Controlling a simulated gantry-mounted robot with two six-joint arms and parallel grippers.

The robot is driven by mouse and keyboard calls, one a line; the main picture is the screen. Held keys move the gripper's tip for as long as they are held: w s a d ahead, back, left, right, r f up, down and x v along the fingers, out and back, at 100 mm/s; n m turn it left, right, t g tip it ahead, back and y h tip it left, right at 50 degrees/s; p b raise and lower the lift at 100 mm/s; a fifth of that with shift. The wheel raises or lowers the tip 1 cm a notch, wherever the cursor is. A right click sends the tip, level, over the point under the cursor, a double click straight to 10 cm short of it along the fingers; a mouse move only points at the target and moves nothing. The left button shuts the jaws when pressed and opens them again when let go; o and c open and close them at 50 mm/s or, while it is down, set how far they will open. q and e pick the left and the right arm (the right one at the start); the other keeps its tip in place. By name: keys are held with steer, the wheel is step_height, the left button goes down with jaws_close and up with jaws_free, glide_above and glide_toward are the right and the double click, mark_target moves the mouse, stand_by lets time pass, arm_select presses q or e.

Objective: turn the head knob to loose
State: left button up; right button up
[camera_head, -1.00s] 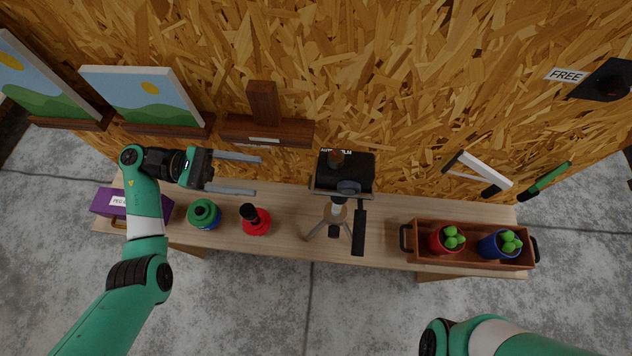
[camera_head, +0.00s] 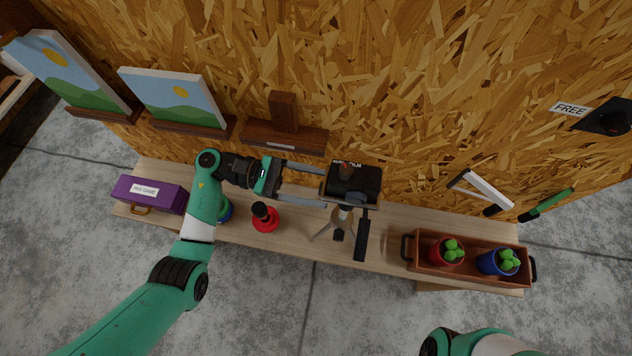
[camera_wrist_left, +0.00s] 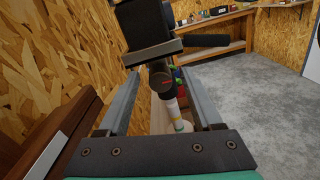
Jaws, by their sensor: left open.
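A black camera (camera_head: 361,181) sits on a small tripod (camera_head: 344,216) near the middle of the bench, with a dark pan handle (camera_head: 361,236) pointing toward the front. My left gripper (camera_head: 325,187) is open, its two fingers reaching right to the camera's left side. In the left wrist view, the dark round head knob (camera_wrist_left: 162,84) with a red mark lies below the camera plate (camera_wrist_left: 152,52), between the open fingers near their tips. I cannot tell whether they touch it. In the head view the knob is not clearly visible. My right gripper is out of view.
A red bottle-like item (camera_head: 265,218) and a partly hidden green and blue item (camera_head: 225,210) stand under my left arm. A purple box (camera_head: 149,193) is at left. A wooden tray (camera_head: 425,266) with two pots is at right. A wooden wall ledge (camera_head: 284,138) is behind the gripper.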

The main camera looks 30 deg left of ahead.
arm_select(q)
jaws_close()
stand_by(0.4)
steer(key=shift+n+b, duration=1.2)
steer(key=shift+n, duration=2.3)
jaws_free()
